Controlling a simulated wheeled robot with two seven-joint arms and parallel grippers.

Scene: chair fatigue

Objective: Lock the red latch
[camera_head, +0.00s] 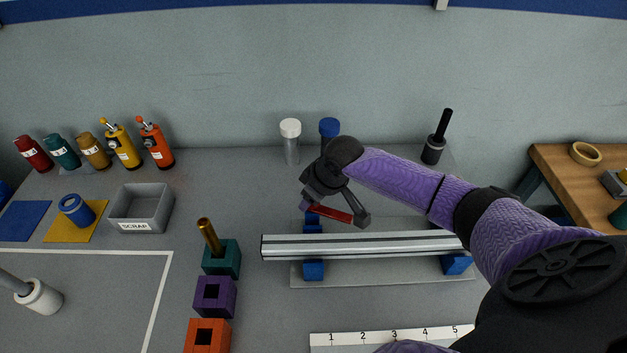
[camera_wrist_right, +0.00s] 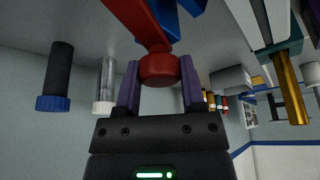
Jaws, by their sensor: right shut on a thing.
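The red latch (camera_head: 334,214) is a red bar beside a blue block (camera_head: 312,222) behind the silver rail (camera_head: 365,247). In the right wrist view its round red knob (camera_wrist_right: 159,69) sits between my purple-padded fingers, with the red arm running up and left from it. My right gripper (camera_head: 337,211) reaches down from above and is shut on the latch. The gripper partly covers the latch's left end in the head view.
The rail lies on blue supports over a grey plate (camera_head: 380,278). Clear (camera_head: 291,145) and blue-capped (camera_head: 329,128) cylinders stand behind the gripper. Teal (camera_head: 222,262), purple (camera_head: 215,296) and orange (camera_head: 207,334) blocks stand left. A scrap bin (camera_head: 141,206) is farther left.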

